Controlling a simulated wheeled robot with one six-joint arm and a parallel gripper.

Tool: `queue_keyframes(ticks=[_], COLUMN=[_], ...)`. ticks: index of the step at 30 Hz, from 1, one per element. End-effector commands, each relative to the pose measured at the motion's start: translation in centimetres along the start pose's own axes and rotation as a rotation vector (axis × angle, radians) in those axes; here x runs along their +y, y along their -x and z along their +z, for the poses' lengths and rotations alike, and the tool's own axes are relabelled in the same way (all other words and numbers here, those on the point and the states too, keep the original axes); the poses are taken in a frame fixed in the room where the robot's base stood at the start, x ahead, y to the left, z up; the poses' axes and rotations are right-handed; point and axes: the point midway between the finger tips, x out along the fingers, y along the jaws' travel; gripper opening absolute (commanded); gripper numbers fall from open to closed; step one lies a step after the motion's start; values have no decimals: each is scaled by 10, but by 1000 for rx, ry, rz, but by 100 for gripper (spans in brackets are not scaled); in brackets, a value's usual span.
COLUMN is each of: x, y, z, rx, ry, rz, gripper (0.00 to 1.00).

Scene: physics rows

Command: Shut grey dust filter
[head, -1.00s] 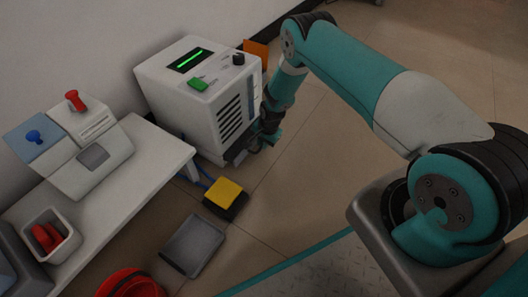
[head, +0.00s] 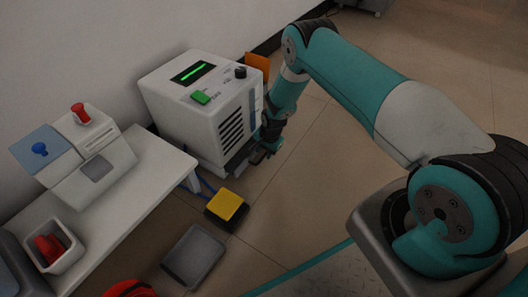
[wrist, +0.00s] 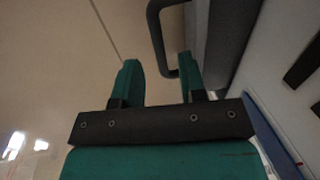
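The grey dust filter (wrist: 220,40) shows in the wrist view as a dark grey front with a bent bar handle (wrist: 158,38). In the head view the filter (head: 237,163) is a dark strip low on the white machine, partly hidden by my gripper (head: 268,150). In the wrist view my gripper (wrist: 159,72) is open, its two teal fingers apart. The handle's bar lies between the finger lines, and the right finger overlaps the handle's near end. I cannot tell whether they touch. How far the filter stands out is unclear.
The white machine (head: 190,118) stands against the wall, with an orange panel (head: 257,66) behind it. A yellow-topped block (head: 227,205) and a grey tray (head: 194,255) lie on the floor in front. A white bench (head: 135,192) is at left.

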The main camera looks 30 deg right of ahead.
Motion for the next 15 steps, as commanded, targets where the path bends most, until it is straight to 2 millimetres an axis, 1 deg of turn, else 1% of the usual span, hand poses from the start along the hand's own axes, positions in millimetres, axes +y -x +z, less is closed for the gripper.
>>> queue_keyframes(ticks=[1,6,12,15], x=[-2,-3,-2,-1], y=[20,66,114,132], z=[-1,-1,0,0], rx=[1,1,0,0], ry=[0,-1,-1,0], rz=[-2,-2,-1,-1], gripper=[38,38,38,38])
